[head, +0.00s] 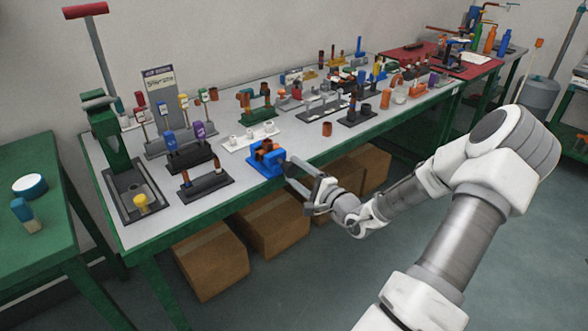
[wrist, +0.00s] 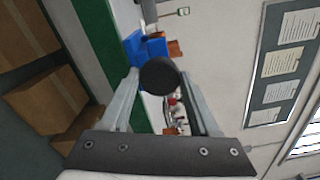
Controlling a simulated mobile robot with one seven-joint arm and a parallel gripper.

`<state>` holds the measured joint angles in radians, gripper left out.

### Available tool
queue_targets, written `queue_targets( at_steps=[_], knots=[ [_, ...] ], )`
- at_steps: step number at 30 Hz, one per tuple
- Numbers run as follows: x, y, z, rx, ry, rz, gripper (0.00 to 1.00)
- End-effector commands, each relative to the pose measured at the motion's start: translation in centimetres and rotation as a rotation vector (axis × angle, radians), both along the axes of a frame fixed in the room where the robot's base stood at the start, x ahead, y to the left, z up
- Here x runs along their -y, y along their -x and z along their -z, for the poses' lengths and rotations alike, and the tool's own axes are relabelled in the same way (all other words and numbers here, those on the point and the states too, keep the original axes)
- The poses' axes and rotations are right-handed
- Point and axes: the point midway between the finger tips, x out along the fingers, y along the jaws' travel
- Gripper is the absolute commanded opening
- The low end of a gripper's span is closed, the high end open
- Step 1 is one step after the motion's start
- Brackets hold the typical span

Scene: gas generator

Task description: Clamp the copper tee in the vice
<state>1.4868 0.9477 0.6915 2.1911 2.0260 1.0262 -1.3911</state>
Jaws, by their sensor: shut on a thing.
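The blue vice (head: 262,165) stands at the front edge of the long workbench. A copper-coloured piece (head: 267,147), likely the tee, sits upright at its jaws; I cannot tell how tightly they close on it. My gripper (head: 289,167) is at the front side of the vice. In the wrist view, my gripper (wrist: 160,80) is shut on a dark round knob (wrist: 159,75), which appears to belong to the vice. The blue vice (wrist: 148,46) shows behind the knob, with a copper end (wrist: 175,48) sticking out; the knob hides the rest.
The workbench (head: 225,200) holds racks of tools and fittings around the vice. A white tray (head: 250,136) lies just behind it, and a dark rack (head: 206,184) to its left. Cardboard boxes (head: 272,225) stand under the bench. The floor in front is clear.

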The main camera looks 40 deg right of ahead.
Motion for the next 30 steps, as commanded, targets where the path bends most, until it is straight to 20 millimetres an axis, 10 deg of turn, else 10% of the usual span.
queue_targets(
  at_steps=[30],
  knots=[
    [0.01, -0.02, -0.07, -0.012, -0.182, 0.001, 0.06]
  ],
)
